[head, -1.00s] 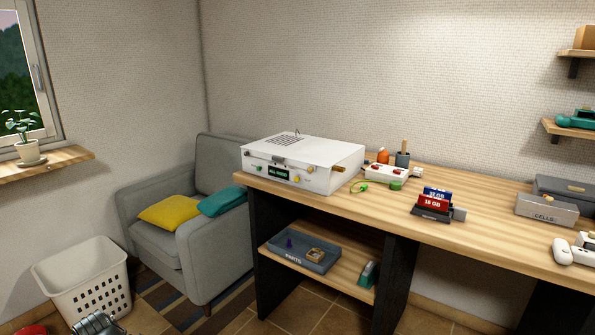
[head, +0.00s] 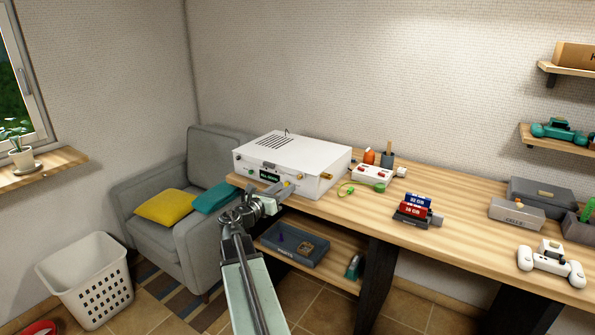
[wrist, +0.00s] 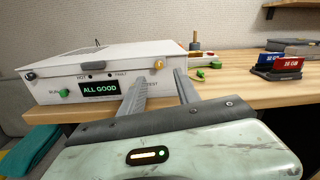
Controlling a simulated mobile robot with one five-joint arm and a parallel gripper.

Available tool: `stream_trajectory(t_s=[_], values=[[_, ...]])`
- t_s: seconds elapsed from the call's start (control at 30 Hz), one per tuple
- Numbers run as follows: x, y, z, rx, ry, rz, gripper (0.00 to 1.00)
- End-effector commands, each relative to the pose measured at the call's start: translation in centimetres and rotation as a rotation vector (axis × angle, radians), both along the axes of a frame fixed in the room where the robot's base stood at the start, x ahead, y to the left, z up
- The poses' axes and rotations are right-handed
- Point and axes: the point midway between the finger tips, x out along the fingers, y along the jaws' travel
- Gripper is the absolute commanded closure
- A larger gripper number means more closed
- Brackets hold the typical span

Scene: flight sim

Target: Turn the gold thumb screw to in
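The gold thumb screw (wrist: 159,64) sits at the upper right of the white box's front panel in the wrist view. In the head view it is a small gold spot (head: 299,176), and its turn position is too small to tell. The white box (head: 290,153) stands on the left end of the workbench. My gripper (wrist: 161,74) is open and empty, with its two fingers apart and pointing at the panel. The screw shows between the fingertips, and I see no contact. In the head view my gripper (head: 281,192) is just in front of the box. The left finger covers part of the panel.
The panel has a lit "ALL GOOD" display (wrist: 100,88), a green button (wrist: 64,93) and a dark knob (wrist: 31,76). A brass fitting (head: 326,175) sticks out of the box's right side. A card holder (head: 412,215) stands farther right.

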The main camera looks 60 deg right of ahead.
Motion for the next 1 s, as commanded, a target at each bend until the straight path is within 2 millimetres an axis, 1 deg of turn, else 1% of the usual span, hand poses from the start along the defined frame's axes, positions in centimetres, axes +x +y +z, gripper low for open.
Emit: stream_trajectory(t_s=[0.13,0.23,0.37,0.5,0.6,0.7,0.87,0.9,0.97,1.0], values=[[0.1,-0.3,-0.2,0.0,0.001,0.001,0.61],[0.2,-1.3,-0.2,0.001,0.0,0.001,0.61],[0.1,-3.5,-0.2,0.002,-0.002,0.0,0.61],[0.1,-6.2,-0.2,0.002,-0.003,0.0,0.61],[0.0,-7.4,-0.2,0.002,-0.003,0.001,0.61],[-0.1,-7.7,-0.2,0.002,-0.004,0.002,0.61],[-0.1,-7.6,-0.2,0.002,-0.004,0.003,0.61],[-0.1,-7.6,-0.2,0.002,-0.004,0.003,0.72],[-0.1,-7.6,-0.2,0.002,-0.004,0.003,0.89],[-0.1,-7.6,-0.2,0.002,-0.004,0.003,1.0]])
